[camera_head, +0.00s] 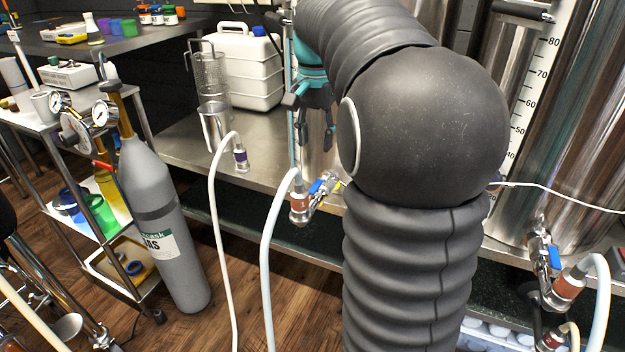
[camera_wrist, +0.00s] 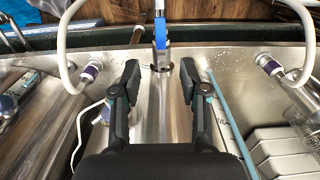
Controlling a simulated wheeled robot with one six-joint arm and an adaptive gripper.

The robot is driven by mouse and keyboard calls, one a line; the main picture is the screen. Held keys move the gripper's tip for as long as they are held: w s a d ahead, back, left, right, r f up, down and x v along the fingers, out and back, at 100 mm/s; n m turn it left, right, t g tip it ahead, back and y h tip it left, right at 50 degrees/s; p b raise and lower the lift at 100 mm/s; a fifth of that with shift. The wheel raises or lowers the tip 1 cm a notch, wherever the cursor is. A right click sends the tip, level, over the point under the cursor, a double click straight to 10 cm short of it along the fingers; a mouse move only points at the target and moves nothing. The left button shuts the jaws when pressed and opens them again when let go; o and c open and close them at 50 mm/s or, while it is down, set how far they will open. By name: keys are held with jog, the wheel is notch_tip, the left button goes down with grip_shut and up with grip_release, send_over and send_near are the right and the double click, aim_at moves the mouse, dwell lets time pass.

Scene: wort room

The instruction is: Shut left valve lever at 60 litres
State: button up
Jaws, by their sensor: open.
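The left valve (camera_head: 303,205) has a blue lever (camera_head: 318,187) and sits low, just left of my arm, with a white hose on it. In the wrist view the blue lever (camera_wrist: 160,33) lies ahead of the fingertips, in line with the gap between them. My gripper (camera_head: 316,135) hangs above the steel bench, above the valve and apart from the lever. Its two fingers (camera_wrist: 160,75) are spread with nothing between them. A tank scale (camera_head: 525,95) shows marks from 40 to 80 at right. No liquid level can be made out. My arm hides much of the middle.
The right valve (camera_head: 545,262) also has a blue lever and hose. A grey gas cylinder (camera_head: 158,215) stands left beside a trolley. A steel mesh cylinder (camera_head: 212,85) and white canister (camera_head: 245,65) stand on the bench. Hose ends (camera_wrist: 90,72) flank the fingers in the wrist view.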

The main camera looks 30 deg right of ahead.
aim_at(315, 186)
notch_tip(315, 186, down, 11)
jog(key=shift+f+b, duration=0.1)
jog(key=shift+b, duration=0.55)
grip_shut()
